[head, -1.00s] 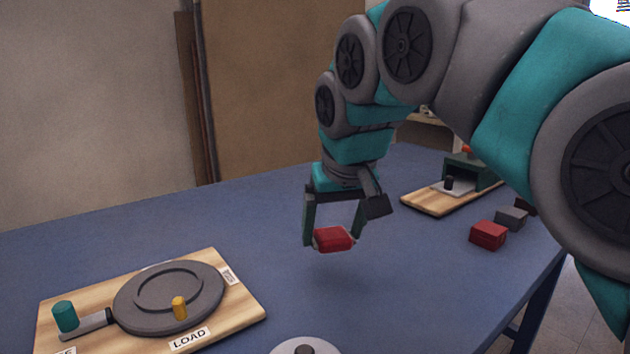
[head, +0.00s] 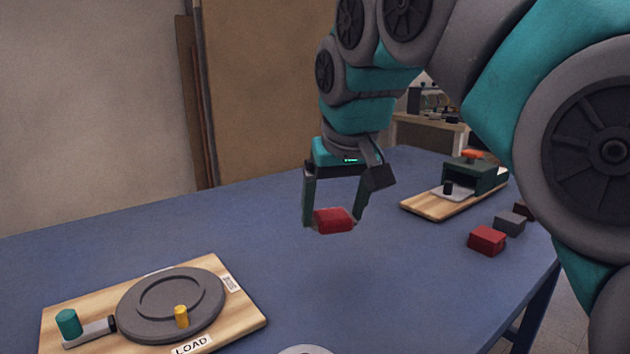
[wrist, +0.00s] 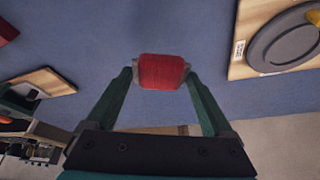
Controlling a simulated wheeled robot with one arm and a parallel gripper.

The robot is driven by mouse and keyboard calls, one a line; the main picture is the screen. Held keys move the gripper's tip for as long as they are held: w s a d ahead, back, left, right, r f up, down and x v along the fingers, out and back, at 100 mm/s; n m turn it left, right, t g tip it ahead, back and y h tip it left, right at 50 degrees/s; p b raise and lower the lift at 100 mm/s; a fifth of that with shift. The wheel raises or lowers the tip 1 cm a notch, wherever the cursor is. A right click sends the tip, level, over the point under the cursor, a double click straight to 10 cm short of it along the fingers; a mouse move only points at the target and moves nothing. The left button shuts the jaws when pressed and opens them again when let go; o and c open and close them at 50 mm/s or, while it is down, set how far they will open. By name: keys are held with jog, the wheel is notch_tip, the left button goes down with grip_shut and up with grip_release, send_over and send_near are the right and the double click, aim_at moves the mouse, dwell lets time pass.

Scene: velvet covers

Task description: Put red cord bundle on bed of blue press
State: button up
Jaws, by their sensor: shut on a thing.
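My gripper (head: 333,222) is shut on the red cord bundle (head: 333,220) and holds it above the blue table. In the wrist view the bundle (wrist: 162,72) shows wound red cord between the two fingertips. A dark green press (head: 477,174) with an orange top stands on a wooden board at the back right. Its pale bed (head: 457,192) has a black knob at its near corner. No press that is clearly blue shows. The bundle is well to the left of the green press and apart from it.
A red block (head: 487,240) and a grey block (head: 510,223) lie near the table's right edge. A grey round plate (head: 168,302) on a wooden board labelled LOAD is at front left. The middle of the blue table (head: 270,225) is clear.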

notch_tip(320, 180, down, 7)
jog(key=shift+f+b, duration=0.1)
jog(key=shift+b, duration=0.8)
